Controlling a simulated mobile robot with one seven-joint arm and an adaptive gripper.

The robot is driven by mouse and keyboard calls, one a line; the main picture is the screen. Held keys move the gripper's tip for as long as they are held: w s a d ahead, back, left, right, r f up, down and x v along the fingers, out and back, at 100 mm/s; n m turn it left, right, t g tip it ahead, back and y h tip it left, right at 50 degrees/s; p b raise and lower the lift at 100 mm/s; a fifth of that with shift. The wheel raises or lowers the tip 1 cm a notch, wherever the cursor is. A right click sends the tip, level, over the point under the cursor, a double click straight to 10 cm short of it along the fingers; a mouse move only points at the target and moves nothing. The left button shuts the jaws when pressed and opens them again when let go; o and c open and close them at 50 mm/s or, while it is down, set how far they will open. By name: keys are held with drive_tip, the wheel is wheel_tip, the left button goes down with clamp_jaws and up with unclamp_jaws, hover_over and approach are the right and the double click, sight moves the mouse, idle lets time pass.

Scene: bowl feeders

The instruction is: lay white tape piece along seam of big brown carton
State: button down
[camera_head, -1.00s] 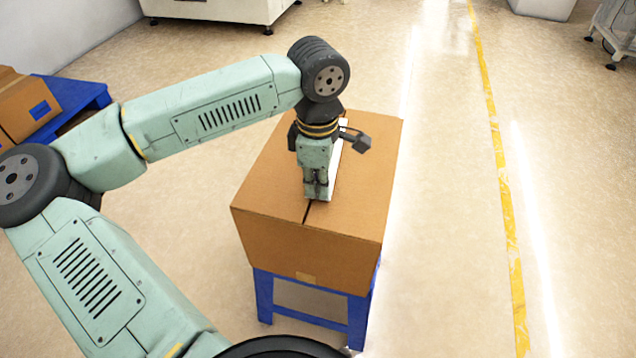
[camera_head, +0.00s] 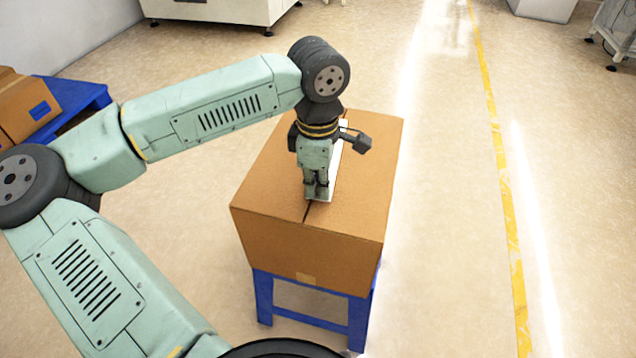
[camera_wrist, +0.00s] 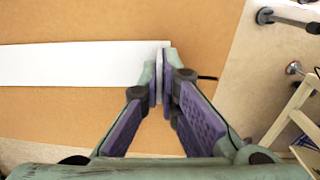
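The big brown carton (camera_head: 270,180) stands on a blue stand. The white tape piece (camera_head: 337,165) lies along the middle of its top, partly hidden behind my gripper. In the wrist view the tape (camera_wrist: 75,64) is a flat white strip running from the left edge to my fingers. My gripper (camera_head: 317,197) points down at the carton's near edge. In the wrist view its fingers (camera_wrist: 161,78) are close together, with a thin white part of the tape between them. The dark seam (camera_wrist: 207,77) shows just beyond the tape end, in line with the strip.
The blue stand (camera_head: 263,296) holds the carton above the floor. Another carton (camera_head: 30,108) sits on a blue stand (camera_head: 78,95) at the far left. White machines are at the back. The floor right of the carton is clear, with a yellow line (camera_head: 503,190).

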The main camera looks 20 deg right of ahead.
drive_tip(key=c, duration=1.7)
unclamp_jaws()
wheel_tip(320, 180, up, 12)
drive_tip(key=shift+r, duration=0.1)
drive_tip(key=shift+s, duration=0.1)
